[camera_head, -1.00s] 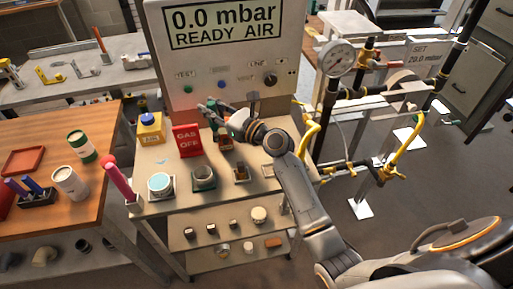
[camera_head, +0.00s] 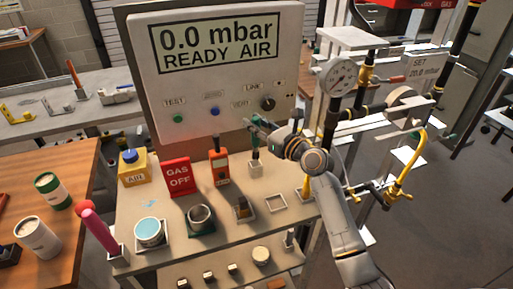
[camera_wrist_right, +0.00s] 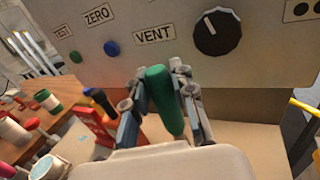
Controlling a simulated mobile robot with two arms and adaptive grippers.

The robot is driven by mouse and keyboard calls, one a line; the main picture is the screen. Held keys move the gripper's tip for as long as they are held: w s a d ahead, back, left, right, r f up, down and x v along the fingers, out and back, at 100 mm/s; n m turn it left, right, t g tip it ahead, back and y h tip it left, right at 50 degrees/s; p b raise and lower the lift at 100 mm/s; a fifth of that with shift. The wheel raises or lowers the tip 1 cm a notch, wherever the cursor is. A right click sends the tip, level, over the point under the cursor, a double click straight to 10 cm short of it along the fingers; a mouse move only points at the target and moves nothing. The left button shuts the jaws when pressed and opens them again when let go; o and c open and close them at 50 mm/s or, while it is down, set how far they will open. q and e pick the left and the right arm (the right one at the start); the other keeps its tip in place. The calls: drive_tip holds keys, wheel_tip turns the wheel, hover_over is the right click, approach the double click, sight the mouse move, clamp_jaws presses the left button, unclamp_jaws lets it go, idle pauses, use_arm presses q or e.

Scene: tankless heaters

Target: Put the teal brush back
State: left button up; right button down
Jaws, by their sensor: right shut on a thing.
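The teal brush shows in the right wrist view as a rounded green handle (camera_wrist_right: 163,95), upright and slightly tilted between my right fingers. My right gripper (camera_wrist_right: 160,100) is shut on it. In the head view my right gripper (camera_head: 254,124) is in front of the lower right of the big panel, above the bench top. A small pale holder (camera_head: 255,168) stands just below it; I cannot tell whether the brush touches it. The brush's lower end is hidden in the wrist view. My left gripper is not in view.
The bench (camera_head: 170,262) carries a red GAS OFF sign (camera_head: 178,177), an orange meter (camera_head: 219,166), a yellow bottle (camera_head: 133,168), several cups and an empty square frame (camera_head: 276,203). The panel (camera_head: 220,75) stands behind. Gauge pipework (camera_head: 340,80) is close on the right.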

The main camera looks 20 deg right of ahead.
sight(258, 146)
wheel_tip(258, 146, down, 3)
drive_tip(key=shift+w+f+b, duration=0.1)
drive_tip(key=shift+b, duration=0.2)
drive_tip(key=shift+f, duration=0.25)
wheel_tip(258, 146, down, 3)
drive_tip(key=shift+f+b, duration=0.15)
drive_tip(key=shift+b, duration=0.6)
drive_tip(key=shift+f, duration=0.2)
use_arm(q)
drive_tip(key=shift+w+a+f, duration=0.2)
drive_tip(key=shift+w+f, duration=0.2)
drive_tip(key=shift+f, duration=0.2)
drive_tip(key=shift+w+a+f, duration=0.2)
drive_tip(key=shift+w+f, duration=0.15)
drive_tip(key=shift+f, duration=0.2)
use_arm(e)
drive_tip(key=c, duration=1.1)
unclamp_jaws()
drive_tip(key=shift+f, duration=0.15)
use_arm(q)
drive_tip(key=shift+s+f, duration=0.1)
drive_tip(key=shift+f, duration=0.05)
